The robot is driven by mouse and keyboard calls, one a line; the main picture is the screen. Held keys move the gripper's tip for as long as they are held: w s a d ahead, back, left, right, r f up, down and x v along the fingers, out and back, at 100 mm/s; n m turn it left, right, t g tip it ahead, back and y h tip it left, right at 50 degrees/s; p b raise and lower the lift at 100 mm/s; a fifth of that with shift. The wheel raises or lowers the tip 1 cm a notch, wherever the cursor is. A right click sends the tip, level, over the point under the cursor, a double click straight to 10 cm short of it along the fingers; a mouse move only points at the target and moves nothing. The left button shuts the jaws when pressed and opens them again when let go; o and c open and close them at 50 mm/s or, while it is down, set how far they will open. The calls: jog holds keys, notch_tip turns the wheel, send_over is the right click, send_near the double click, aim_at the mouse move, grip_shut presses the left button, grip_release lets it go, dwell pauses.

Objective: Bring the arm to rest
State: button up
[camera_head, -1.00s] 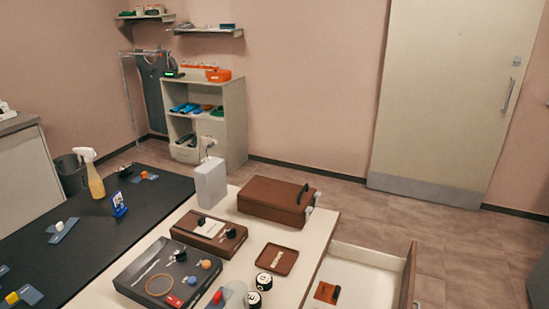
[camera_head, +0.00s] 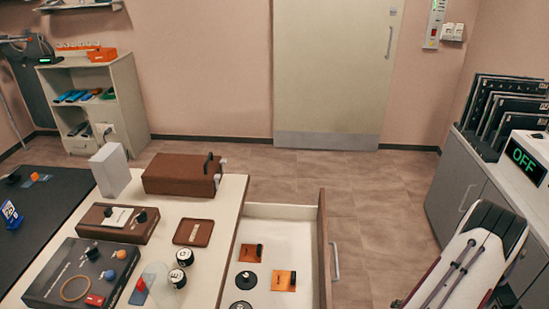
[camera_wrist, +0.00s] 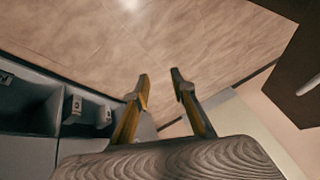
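My gripper (camera_wrist: 160,88) shows in the wrist view, with its two yellow and dark fingers apart. I see nothing between the fingertips; floor lies behind them. The gripper itself does not show in the head view, so I cannot tell its exact place relative to the table.
In the head view, a white table holds a brown case (camera_head: 182,174), a dark control box (camera_head: 80,270) and a brown tray (camera_head: 193,232). An open drawer (camera_head: 290,213) sticks out to its right. A grey cabinet (camera_head: 455,195) stands at the right; floor (camera_head: 370,220) between is clear.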

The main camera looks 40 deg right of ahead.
jog(key=w+a+r+n+g, duration=0.1)
jog(key=w+a+r+g, duration=0.15)
jog(key=a+r, duration=0.45)
jog(key=w+a+r+n+g+y, duration=0.1)
jog(key=w+a+r+n+g, duration=0.15)
jog(key=r, duration=0.85)
jog(key=w+a+r+n+g, duration=0.1)
jog(key=w+a+r, duration=0.3)
jog(key=r, duration=0.5)
jog(key=w+a+r+n+t+y, duration=0.1)
jog(key=a+r+n+t, duration=0.1)
jog(key=a+r, duration=0.5)
jog(key=w+a+r+n+t+y, duration=0.1)
jog(key=a+r+n, duration=0.3)
jog(key=a, duration=1.5)
jog(key=w+a+r+n+t, duration=0.1)
jog(key=a+r+n+t, duration=0.2)
jog(key=a+r, duration=0.8)
jog(key=a, duration=0.3)
jog(key=shift+t+y, duration=0.3)
jog(key=shift+y, duration=0.1)
jog(key=shift+o, duration=0.3)
